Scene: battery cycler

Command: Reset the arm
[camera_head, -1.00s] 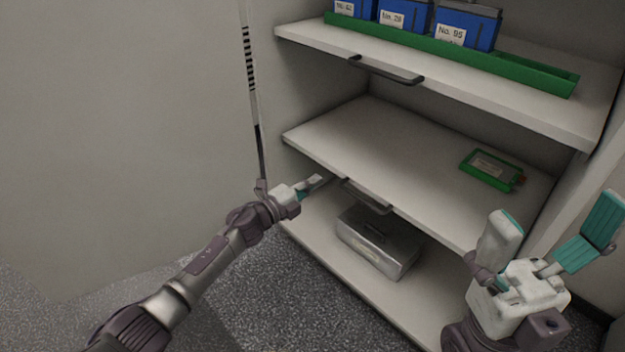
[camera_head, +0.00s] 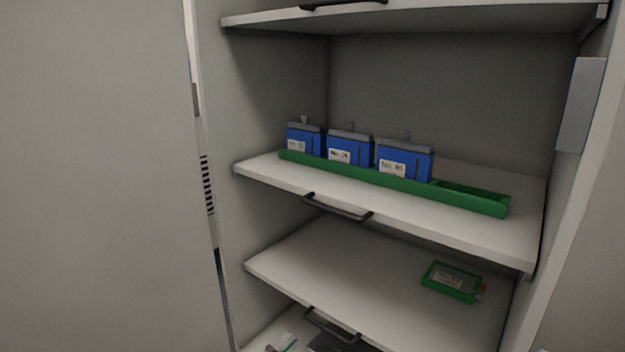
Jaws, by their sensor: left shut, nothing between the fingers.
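The rest of my left arm is below the picture. My right gripper is not in view.
An open cabinet holds several shelves. The middle shelf (camera_head: 420,215) carries a green tray (camera_head: 470,198) with three blue battery boxes (camera_head: 348,149) and an empty right end. A small green-framed item (camera_head: 452,281) lies on the shelf below (camera_head: 350,265). A cabinet side wall (camera_head: 575,200) stands at right.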

